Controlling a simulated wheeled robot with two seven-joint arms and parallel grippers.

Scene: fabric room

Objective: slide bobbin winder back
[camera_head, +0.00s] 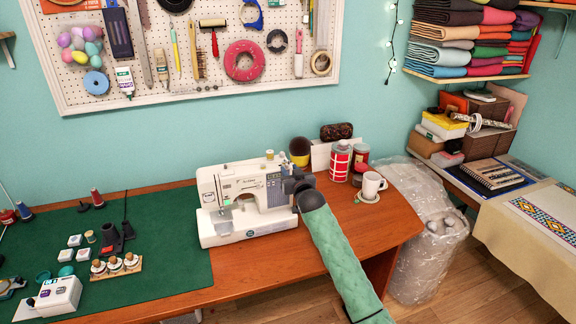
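A white sewing machine (250,232) stands on the wooden table. The small bobbin winder (270,155) appears to be the little upright part on top of its upper housing, near the right end; its exact position is too small to tell. My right arm, in a green padded sleeve, reaches in from the lower right. My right gripper (293,184) is at the right end of the machine, just below and right of the winder. Its dark body hides part of the machine's right end, and its fingers cannot be made out clearly. My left gripper is not in view.
A white mug (372,185) on a coaster and red-white tins (340,162) stand right of the machine. A green cutting mat (160,265) with several small sewing items covers the table's left part. A pegboard (200,50) hangs behind. Bare table lies before the mug.

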